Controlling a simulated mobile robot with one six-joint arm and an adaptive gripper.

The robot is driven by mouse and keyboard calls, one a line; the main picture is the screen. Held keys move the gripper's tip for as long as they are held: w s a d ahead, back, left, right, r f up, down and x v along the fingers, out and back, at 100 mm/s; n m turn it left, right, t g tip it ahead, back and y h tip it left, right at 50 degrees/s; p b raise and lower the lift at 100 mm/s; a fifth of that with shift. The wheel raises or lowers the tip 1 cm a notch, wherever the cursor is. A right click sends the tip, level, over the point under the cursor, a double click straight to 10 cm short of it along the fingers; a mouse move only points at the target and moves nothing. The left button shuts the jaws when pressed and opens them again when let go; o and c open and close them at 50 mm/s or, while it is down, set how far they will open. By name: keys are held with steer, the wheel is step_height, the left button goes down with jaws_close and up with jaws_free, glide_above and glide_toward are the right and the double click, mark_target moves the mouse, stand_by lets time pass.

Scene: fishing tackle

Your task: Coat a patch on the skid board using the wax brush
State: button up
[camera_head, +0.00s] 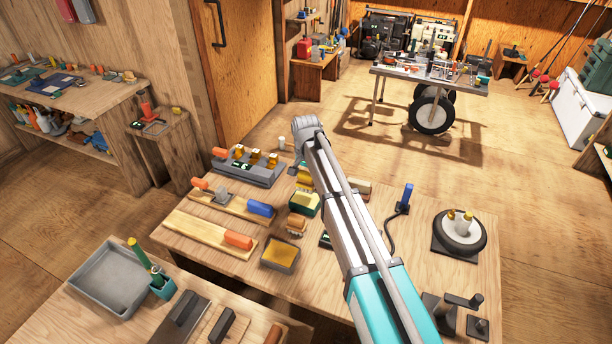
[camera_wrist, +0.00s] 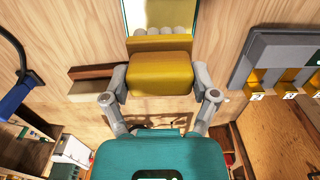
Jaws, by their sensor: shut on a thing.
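My gripper (camera_wrist: 160,88) is shut on a yellow block (camera_wrist: 160,75), with one grey finger on each side. A brush-like block with bristles (camera_head: 297,222) lies on the table left of my arm. A pale board with an orange-handled tool (camera_head: 205,233) and another board with a blue end (camera_head: 232,204) lie further left; I cannot tell which is the skid board.
A shallow tub with yellow content (camera_head: 280,256) stands near the front. A grey rack with yellow blocks (camera_head: 245,172) is at the back left; it also shows in the wrist view (camera_wrist: 265,50). A blue-handled tool with a cable (camera_head: 405,195) and a round black stand (camera_head: 460,235) are right.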

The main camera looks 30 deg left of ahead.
mark_target(306, 185)
steer(key=shift+f+b, duration=1.35)
steer(key=shift+f, duration=0.3)
steer(key=shift+s+f+b, duration=0.1)
steer(key=shift+f+b, duration=0.45)
stand_by(1.7)
steer(key=shift+r, duration=0.15)
steer(key=shift+r+p, duration=3.4)
steer(key=shift+p, duration=0.15)
steer(key=shift+w, duration=0.2)
